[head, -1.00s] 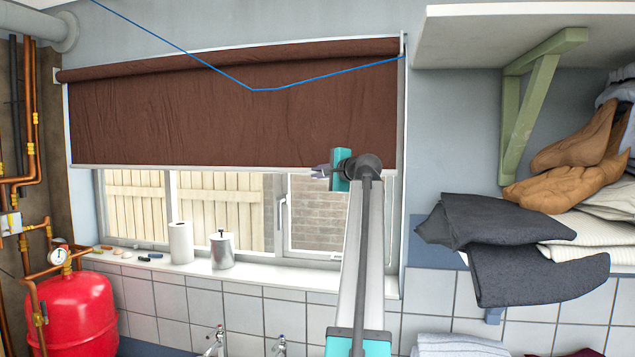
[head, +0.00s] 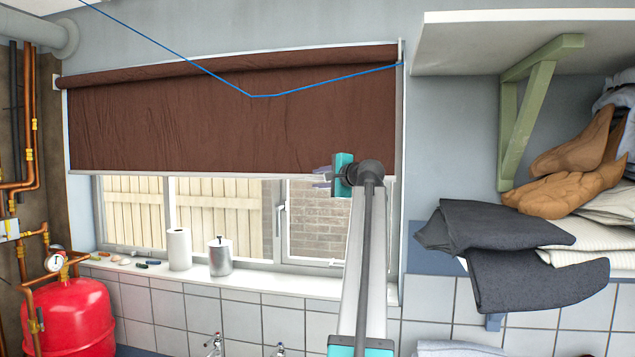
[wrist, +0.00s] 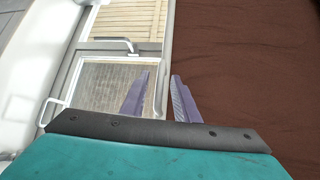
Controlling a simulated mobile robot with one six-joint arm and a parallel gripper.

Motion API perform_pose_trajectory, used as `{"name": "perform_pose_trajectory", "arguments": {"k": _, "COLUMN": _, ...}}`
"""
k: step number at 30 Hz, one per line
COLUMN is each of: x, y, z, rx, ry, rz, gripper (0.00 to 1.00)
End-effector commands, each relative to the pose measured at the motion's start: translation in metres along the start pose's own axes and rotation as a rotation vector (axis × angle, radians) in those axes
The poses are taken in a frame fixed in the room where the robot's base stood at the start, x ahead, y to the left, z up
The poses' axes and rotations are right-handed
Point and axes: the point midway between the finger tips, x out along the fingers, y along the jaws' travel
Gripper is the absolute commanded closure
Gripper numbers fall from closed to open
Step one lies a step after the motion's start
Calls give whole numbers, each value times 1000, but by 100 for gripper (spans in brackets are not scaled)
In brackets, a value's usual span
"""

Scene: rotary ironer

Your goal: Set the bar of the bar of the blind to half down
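The brown blind (head: 230,125) hangs over the upper part of the window, and its pale bottom bar (head: 230,176) lies level, about halfway down. My gripper (head: 322,177) is at the bar, near its right end. Its two purple fingers are apart, one above and one below the bar's line. In the wrist view the bar (wrist: 168,40) runs towards the gap between the open fingers (wrist: 160,92), with the blind's cloth (wrist: 245,70) on the right. I cannot tell whether either finger touches it.
A paper roll (head: 179,249), a metal canister (head: 220,257) and small items stand on the window sill (head: 270,284). A shelf (head: 520,40) with a green bracket (head: 527,120) and folded cloths (head: 500,225) are at the right. A red tank (head: 70,318) and pipes stand left.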

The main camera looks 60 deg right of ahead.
Motion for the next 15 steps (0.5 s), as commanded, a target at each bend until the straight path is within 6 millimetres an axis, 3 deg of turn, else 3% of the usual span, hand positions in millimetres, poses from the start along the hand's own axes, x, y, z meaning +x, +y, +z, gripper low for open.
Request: {"name": "perform_pose_trajectory", "arguments": {"k": 15, "x": -79, "y": 3, "z": 1, "rx": -1, "ry": 0, "rz": -2, "gripper": 72}}
